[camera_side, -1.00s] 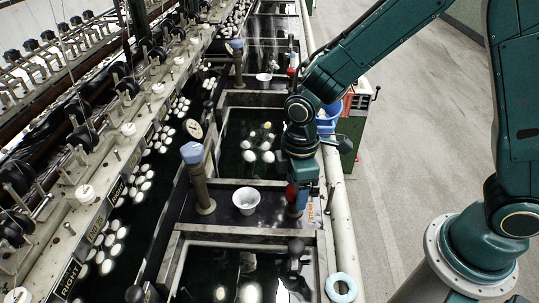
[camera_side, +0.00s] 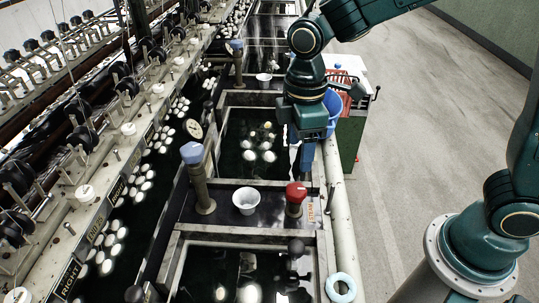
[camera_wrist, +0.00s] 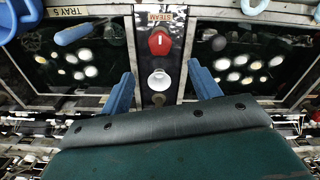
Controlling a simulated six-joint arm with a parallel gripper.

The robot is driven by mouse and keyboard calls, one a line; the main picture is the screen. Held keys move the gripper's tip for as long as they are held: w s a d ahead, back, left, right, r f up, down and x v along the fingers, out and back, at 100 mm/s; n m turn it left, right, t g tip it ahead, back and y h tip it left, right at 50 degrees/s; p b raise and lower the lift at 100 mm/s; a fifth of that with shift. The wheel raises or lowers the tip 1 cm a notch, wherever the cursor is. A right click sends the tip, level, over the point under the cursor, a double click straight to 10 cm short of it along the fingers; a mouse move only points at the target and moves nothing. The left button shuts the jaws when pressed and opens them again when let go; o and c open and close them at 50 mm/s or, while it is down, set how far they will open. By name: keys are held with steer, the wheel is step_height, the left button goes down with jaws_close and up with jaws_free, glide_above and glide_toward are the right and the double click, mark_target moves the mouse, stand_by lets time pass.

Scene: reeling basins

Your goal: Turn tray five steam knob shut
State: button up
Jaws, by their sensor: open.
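The red steam knob (camera_side: 296,193) sits on a brown post on the dark ledge between two basins, beside an orange STEAM label (camera_side: 312,211). In the wrist view the red knob (camera_wrist: 159,42) shows a white mark running up and down the picture, below the STEAM label (camera_wrist: 167,16). A TRAY 5 label (camera_wrist: 68,11) is on the rim to its left. My gripper (camera_side: 306,160) hangs above and behind the knob, clear of it. In the wrist view its blue fingers (camera_wrist: 160,72) are spread apart, with nothing held between them.
A white cup (camera_side: 246,200) stands left of the knob. A blue-topped post (camera_side: 192,153) stands further left. Basins with pale cocoons (camera_side: 259,151) lie behind and in front. A pale rail (camera_side: 337,190) runs along the right, with a blue bucket (camera_side: 331,112) beyond.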

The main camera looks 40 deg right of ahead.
steer(key=shift+r, duration=1.2)
steer(key=s+d+r+m+t, duration=0.2)
steer(key=s+d+r+m, duration=0.1)
steer(key=s+d+m, duration=0.3)
steer(key=s+d+r+m+t, duration=0.3)
steer(key=s+d+r+m, duration=0.1)
steer(key=s+d, duration=0.3)
steer(key=s+m, duration=0.1)
steer(key=s, duration=0.1)
steer(key=shift+s+d+r+m+t, duration=0.2)
steer(key=shift+s+d+m+t, duration=0.1)
steer(key=shift+s+d+m, duration=0.1)
